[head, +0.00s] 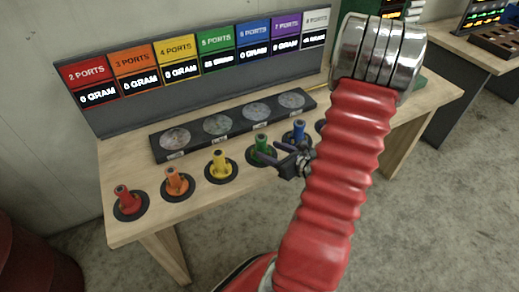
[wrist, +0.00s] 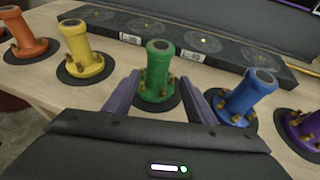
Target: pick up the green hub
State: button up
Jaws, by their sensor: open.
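The green hub (head: 261,143) stands upright on a round black pad in the row of coloured hubs on the wooden table. In the wrist view the green hub (wrist: 158,72) is in the middle, a green cylinder with small brass ports around its base. My gripper (wrist: 162,92) is open, with one purple-grey finger on each side of the hub's lower part. I see no clear contact between fingers and hub. In the head view my gripper (head: 268,153) is beside the green hub, and my red arm covers part of the table to the right.
The yellow hub (wrist: 84,50) stands to the left and the blue hub (wrist: 242,97) close to the right finger. Orange, red and purple hubs stand further along. Behind the row lies a black tray (head: 235,122) with round discs, and behind it a panel of coloured port signs (head: 205,60).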

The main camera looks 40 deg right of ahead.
aim_at(265, 149)
jog(key=shift+x, duration=1.95)
jog(key=shift+w+a, duration=0.1)
jog(key=shift+w+a+f, duration=0.1)
jog(key=shift+w+f, duration=0.1)
jog(key=shift+w, duration=0.4)
jog(key=shift+x, duration=1.9)
jog(key=shift+r, duration=0.15)
jog(key=shift+a, duration=0.1)
grip_shut()
